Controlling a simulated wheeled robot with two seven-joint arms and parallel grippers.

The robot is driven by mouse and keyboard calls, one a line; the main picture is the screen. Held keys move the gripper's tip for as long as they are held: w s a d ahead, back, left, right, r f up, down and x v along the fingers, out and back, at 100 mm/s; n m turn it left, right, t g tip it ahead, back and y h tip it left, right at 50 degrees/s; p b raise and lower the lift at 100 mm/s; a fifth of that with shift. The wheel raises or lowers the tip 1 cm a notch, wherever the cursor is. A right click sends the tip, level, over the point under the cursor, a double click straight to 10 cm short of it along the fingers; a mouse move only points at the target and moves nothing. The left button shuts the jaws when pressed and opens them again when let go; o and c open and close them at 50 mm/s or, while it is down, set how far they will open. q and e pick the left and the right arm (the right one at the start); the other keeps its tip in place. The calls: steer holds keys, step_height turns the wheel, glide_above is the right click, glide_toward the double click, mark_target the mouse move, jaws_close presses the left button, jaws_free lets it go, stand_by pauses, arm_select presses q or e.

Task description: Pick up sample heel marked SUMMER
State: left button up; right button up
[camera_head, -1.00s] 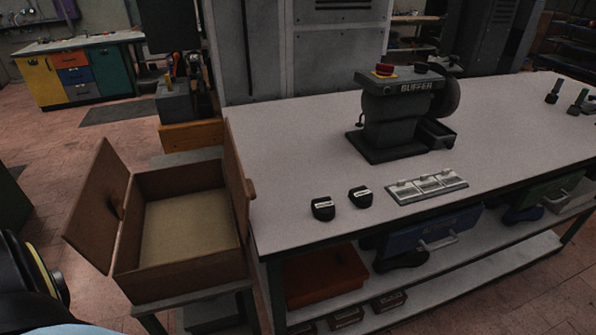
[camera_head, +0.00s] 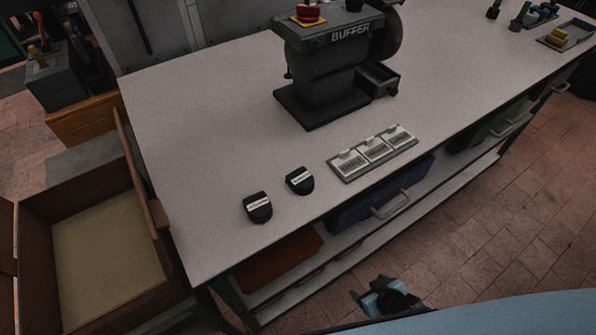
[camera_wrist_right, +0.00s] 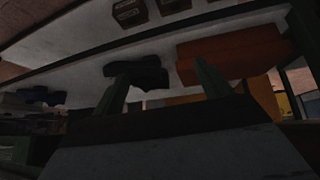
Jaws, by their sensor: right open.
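Two small black heels with white labels lie on the workbench (camera_head: 205,130) near its front edge. The nearer heel (camera_head: 257,208) is on the left and the other heel (camera_head: 299,181) is just right of and behind it. Their label text is too small to read, so I cannot tell which is marked SUMMER. My right gripper (camera_head: 374,293) is open and empty, in front of the bench and apart from both heels. In the right wrist view its two fingers (camera_wrist_right: 163,85) stand apart, facing the bench's lower shelf. My left gripper is out of view.
A grey plate with three labelled panels (camera_head: 372,153) lies right of the heels. The buffer machine (camera_head: 325,70) stands behind. An open brown box (camera_head: 108,245) stands left of the bench. A blue drawer (camera_head: 380,195) and an orange bin (camera_head: 275,262) sit under the top.

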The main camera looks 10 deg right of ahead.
steer(key=w+a+r+t+y+p, duration=0.1)
steer(key=w+a+r, duration=0.1)
steer(key=w+r, duration=0.35)
steer(key=w+a+r+t+y+p, duration=0.1)
steer(key=w+a+r+t, duration=0.1)
steer(key=r, duration=0.6)
steer(key=n+t+y+p, duration=0.2)
steer(key=y, duration=0.1)
glide_toward(303, 180)
steer(key=x, duration=0.5)
steer(key=shift+a+r, duration=0.15)
steer(key=shift+r, duration=0.05)
steer(key=shift+x, duration=2.95)
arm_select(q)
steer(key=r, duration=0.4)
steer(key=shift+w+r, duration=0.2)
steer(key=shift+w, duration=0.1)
arm_select(e)
steer(key=shift+f, duration=0.15)
steer(key=c, duration=1.1)
